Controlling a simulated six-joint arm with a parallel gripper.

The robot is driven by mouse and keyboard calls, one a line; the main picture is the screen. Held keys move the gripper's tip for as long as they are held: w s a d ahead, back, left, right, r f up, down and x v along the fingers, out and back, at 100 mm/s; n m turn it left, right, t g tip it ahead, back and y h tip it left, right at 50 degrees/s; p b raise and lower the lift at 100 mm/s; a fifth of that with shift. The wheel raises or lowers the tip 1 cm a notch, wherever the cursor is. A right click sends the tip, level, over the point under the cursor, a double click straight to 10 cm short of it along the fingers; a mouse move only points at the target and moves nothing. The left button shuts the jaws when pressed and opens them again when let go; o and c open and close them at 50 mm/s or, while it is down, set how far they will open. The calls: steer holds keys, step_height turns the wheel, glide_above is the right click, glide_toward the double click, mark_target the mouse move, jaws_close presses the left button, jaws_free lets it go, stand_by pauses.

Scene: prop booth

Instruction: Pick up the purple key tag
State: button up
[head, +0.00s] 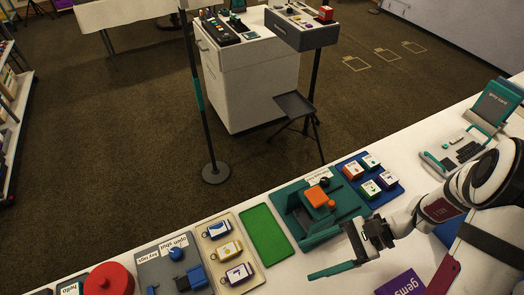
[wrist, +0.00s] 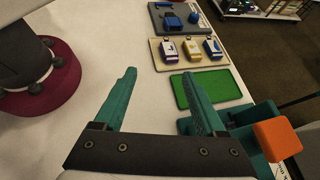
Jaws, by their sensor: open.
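The purple key tag (head: 238,273) is white with a purple end and lies at the near end of a beige tray (head: 254,281). A yellow tag (head: 226,250) and a blue tag (head: 217,229) lie beside it. In the wrist view the purple key tag (wrist: 169,49) is leftmost of the three on the beige tray (wrist: 190,61). My gripper (head: 308,260) has long teal fingers, spread apart with nothing between them. It is over the white table, right of the tray. In the wrist view my gripper (wrist: 160,73) points toward the tags from a distance.
An empty green tray (head: 266,234) lies between the beige tray and a teal fixture with an orange block (head: 317,196). A grey board with blue parts (head: 172,262) and a red round object (head: 109,279) are farther left. The white table is bare in front of the green tray.

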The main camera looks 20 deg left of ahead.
steer(key=m+y, duration=0.2)
glide_toward(239, 273)
steer(key=shift+t, duration=0.3)
steer(key=x, duration=0.8)
steer(key=shift+s+d, duration=0.1)
steer(key=shift+s, duration=0.05)
jaws_close()
steer(key=shift+r, duration=0.15)
